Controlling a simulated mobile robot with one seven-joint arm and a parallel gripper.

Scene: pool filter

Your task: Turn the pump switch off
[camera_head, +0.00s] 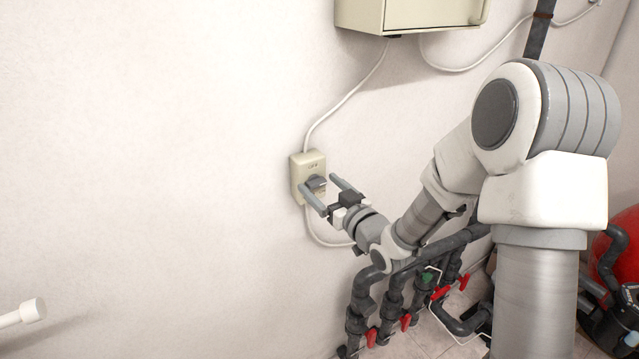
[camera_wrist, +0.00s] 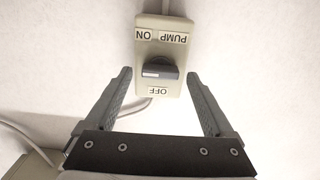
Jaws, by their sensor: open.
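The pump switch box (camera_head: 297,165) is a small cream box on the white wall, left of my arm. In the wrist view the switch box (camera_wrist: 176,88) shows upside-down labels, PUMP and ON at the top and OFF at the bottom. Its dark grey knob (camera_wrist: 160,72) sits between the labels with a light mark at its left; the knob (camera_head: 317,183) also shows in the head view. My gripper (camera_head: 323,186) is open in front of the box. In the wrist view the gripper (camera_wrist: 160,75) has one finger on each side of the knob, apart from it, with nothing held.
A larger cream box (camera_head: 410,14) hangs above on the wall, with a white cable (camera_head: 345,100) running down to the switch box. Dark pipes with red valve handles (camera_head: 405,322) stand below my arm. A white rod (camera_head: 22,313) is at lower left. The wall left of the switch is clear.

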